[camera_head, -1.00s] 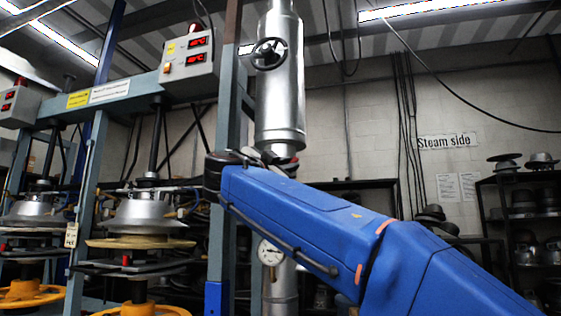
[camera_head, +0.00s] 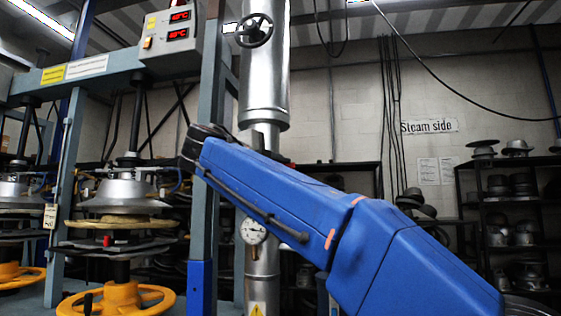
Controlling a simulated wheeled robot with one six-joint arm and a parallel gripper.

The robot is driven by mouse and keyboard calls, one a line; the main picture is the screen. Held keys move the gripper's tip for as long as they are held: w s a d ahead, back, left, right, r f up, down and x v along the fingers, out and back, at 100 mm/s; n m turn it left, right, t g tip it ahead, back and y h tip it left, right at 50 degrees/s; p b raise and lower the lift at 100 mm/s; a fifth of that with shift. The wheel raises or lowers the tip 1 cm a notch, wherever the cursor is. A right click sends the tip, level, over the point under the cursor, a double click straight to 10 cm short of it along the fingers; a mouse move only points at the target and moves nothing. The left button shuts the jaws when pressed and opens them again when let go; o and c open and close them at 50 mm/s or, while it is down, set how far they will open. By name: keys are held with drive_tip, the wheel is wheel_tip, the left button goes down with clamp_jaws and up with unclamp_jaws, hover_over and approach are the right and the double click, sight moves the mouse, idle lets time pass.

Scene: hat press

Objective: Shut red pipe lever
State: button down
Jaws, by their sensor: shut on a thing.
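The silver vertical pipe (camera_head: 263,80) runs down behind my blue arm, with a fat upper section and a thinner one below. My gripper (camera_head: 262,146) is mostly hidden too: only small dark and grey parts show above the arm's upper edge, in front of the thinner pipe. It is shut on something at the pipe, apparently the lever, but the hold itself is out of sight.
A black handwheel (camera_head: 254,30) is on the upper pipe and a round gauge (camera_head: 253,231) on the lower pipe. A hat press (camera_head: 121,190) with a yellow wheel (camera_head: 117,299) stands left. Shelves of metal hat forms (camera_head: 515,190) stand right.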

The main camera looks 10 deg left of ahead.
drive_tip(key=shift+f+m, duration=0.3)
drive_tip(key=shift+m, duration=0.1)
drive_tip(key=shift+f, duration=0.1)
drive_tip(key=c, duration=1.7)
unclamp_jaws()
drive_tip(key=shift+s, duration=0.1)
drive_tip(key=v, duration=1.7)
drive_tip(key=shift+s+a+r, duration=0.1)
drive_tip(key=shift+r, duration=0.2)
